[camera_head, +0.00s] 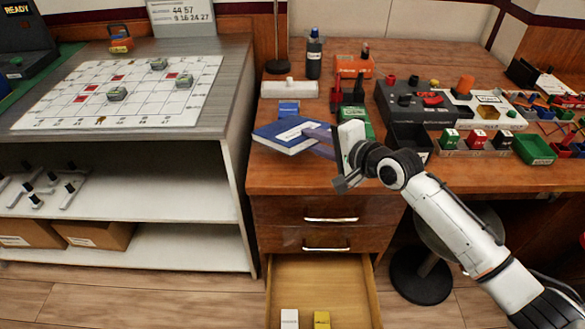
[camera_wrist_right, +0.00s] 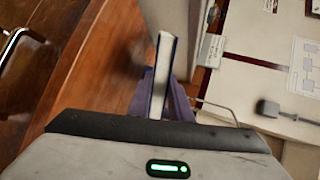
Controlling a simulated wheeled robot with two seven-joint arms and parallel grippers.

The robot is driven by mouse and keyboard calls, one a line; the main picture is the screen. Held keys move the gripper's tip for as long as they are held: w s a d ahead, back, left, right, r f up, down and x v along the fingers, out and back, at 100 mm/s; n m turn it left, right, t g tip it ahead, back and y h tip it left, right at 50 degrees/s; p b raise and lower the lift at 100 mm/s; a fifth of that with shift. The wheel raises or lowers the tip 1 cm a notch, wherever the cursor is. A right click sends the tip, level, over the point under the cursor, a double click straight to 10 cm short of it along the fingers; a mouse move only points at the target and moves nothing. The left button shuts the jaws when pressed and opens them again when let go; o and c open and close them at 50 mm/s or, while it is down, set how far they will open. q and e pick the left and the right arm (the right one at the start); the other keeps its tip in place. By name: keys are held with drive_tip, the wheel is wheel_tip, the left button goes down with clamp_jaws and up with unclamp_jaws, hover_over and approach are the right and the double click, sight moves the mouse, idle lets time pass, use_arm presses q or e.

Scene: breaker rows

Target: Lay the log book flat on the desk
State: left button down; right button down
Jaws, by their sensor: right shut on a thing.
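The log book (camera_head: 285,138) is blue with a white label and pale page edges. In the head view it shows at the front left corner of the wooden desk (camera_head: 285,178), with its cover facing up. My right gripper (camera_head: 322,142) is shut on the book's right side. In the right wrist view the book (camera_wrist_right: 162,65) shows edge-on between the purple fingers (camera_wrist_right: 168,103). I cannot tell whether its underside touches the desk. My left gripper is not in view.
A small blue box (camera_head: 289,109) and a white block (camera_head: 289,89) lie behind the book. A green box, red-handled tools and a dark panel (camera_head: 400,100) crowd the desk to the right. Below, an open drawer (camera_head: 300,280) juts out from the desk.

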wheel_tip(320, 180, down, 2)
drive_tip(key=shift+f+b, duration=0.2)
drive_tip(key=shift+b, duration=0.35)
drive_tip(key=shift+w+f, duration=0.1)
drive_tip(key=shift+f, duration=0.4)
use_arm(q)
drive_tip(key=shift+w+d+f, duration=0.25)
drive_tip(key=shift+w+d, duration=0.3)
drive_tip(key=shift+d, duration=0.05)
use_arm(e)
drive_tip(key=c, duration=1.8)
unclamp_jaws()
drive_tip(key=shift+f, duration=0.15)
drive_tip(key=shift+o, duration=0.2)
